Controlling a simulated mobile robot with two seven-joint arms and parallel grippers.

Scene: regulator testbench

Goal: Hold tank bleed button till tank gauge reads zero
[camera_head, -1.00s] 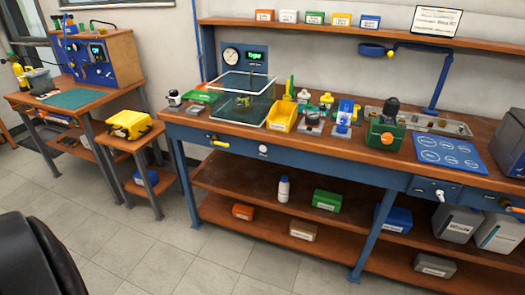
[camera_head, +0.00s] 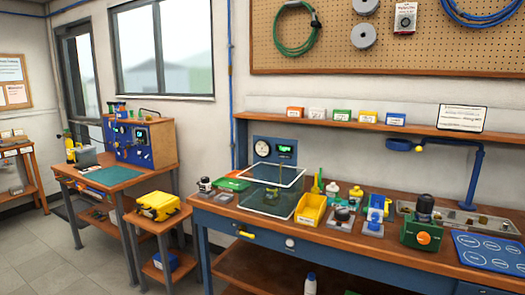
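A round dial gauge (camera_head: 263,149) with a white face sits on a blue panel at the back of the long workbench, beside a small green-lit display (camera_head: 286,151). A blue control panel (camera_head: 130,142) in a wooden cabinet (camera_head: 158,148) stands on the left bench, with small dials and knobs too small to read. I cannot tell which gauge is the tank gauge, and I cannot make out a bleed button. A yellow cylinder (camera_head: 69,147) stands at the left bench's far left end. Neither of my grippers is in view.
The long workbench (camera_head: 335,243) holds a clear-walled case (camera_head: 268,202), a yellow bin (camera_head: 311,209), a green device with an orange knob (camera_head: 424,235) and a blue mat (camera_head: 490,252). A small stand with a yellow case (camera_head: 158,206) fills the gap between benches. Floor (camera_head: 35,258) is clear at lower left.

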